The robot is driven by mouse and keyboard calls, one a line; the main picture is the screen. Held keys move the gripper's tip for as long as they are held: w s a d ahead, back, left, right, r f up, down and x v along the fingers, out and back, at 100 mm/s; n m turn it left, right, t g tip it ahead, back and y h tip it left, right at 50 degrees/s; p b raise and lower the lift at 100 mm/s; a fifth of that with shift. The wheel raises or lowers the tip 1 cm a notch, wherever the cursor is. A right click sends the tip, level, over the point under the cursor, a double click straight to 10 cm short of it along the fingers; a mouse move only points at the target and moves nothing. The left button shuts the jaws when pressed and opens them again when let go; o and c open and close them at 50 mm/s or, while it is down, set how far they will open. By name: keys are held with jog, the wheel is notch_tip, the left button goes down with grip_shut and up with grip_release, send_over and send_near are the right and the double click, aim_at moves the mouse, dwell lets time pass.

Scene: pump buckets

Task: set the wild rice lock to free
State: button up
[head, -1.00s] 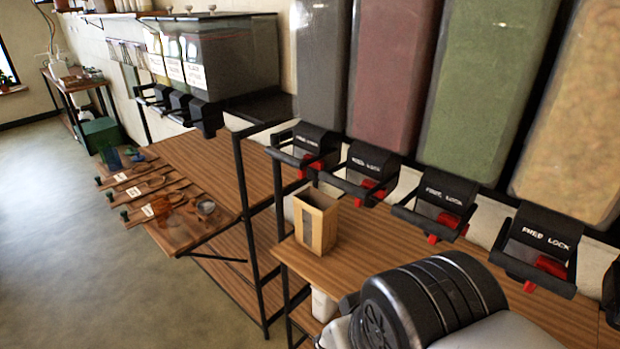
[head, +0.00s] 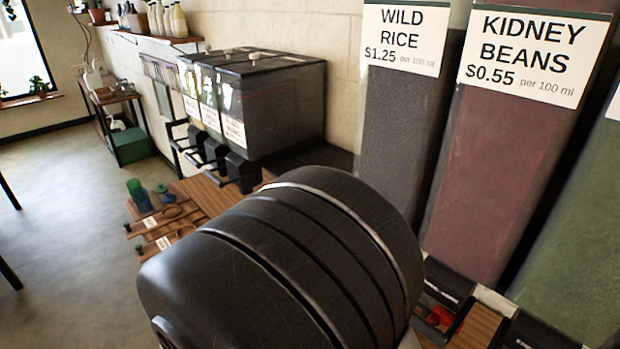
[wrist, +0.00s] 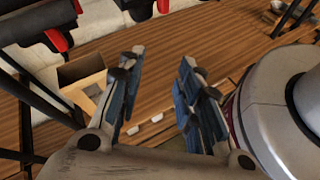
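The wild rice bin (head: 400,140) is a tall dark grey column in the head view, with a "WILD RICE" price sign (head: 402,35). Its dispenser and lock are hidden behind my arm there. In the wrist view, black dispensers (wrist: 30,22) with red lock parts (wrist: 160,5) run along the top edge, cut off by the frame. I cannot tell which one is wild rice, or its lock setting. My gripper (wrist: 160,62) shows in the wrist view with its fingers apart and nothing between them, over the wooden shelf and apart from the dispensers.
The kidney beans bin (head: 490,165) stands right of the wild rice, with a red lock part (head: 438,318) below. Clear bins with black spouts (head: 265,105) stand further left.

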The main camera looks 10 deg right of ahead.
jog(key=w+a+n+t+h+p, duration=0.2)
jog(key=w+a+n+t+p, duration=0.15)
jog(key=a+n+t, duration=0.6)
jog(key=f+x, duration=0.1)
jog(key=x, duration=1.5)
jog(key=shift+d+r+m+g+b, duration=0.2)
jog(key=shift+d+m+g+b, duration=0.15)
jog(key=shift+d+m+b, duration=0.1)
jog(key=shift+w, duration=0.1)
jog(key=shift+c, duration=0.3)
grip_shut()
jog(key=shift+a, duration=0.1)
